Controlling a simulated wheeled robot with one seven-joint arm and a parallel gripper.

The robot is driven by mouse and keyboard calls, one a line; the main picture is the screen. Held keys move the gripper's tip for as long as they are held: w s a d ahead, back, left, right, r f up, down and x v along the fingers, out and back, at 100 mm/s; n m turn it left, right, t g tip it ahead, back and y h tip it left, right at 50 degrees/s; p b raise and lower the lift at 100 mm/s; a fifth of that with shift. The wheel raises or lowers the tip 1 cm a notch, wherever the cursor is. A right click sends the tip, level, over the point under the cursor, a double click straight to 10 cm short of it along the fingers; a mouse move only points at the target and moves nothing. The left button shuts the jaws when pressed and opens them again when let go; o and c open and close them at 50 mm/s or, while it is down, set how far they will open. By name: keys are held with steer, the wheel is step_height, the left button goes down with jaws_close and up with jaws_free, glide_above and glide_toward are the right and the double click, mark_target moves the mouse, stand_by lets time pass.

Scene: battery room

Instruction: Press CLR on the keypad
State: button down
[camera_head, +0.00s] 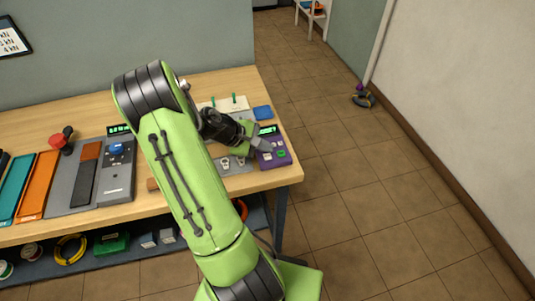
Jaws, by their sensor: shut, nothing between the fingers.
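The keypad (280,158) is a small purple unit with a lit green display along its top and a few pale and green keys. It sits near the right end of the wooden bench (135,89). My gripper (268,148) is shut and empty, reaching from the left over the keypad's upper left part and hiding some of its keys. The key labels are too small to read, so I cannot tell which one is CLR. I cannot tell whether the fingertips touch the keypad.
A grey panel (240,165) with small fittings lies left of the keypad. A blue block (263,112) and a white board (228,103) with green pegs lie behind it. A grey device with a blue knob (117,149) stands farther left. The floor to the right is mostly clear.

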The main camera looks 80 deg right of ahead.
mark_target(265, 157)
step_height(265, 157, up, 5)
steer(key=p, duration=0.3)
steer(key=shift+f+p, duration=0.2)
steer(key=shift+p, duration=0.15)
steer(key=shift+f, duration=0.15)
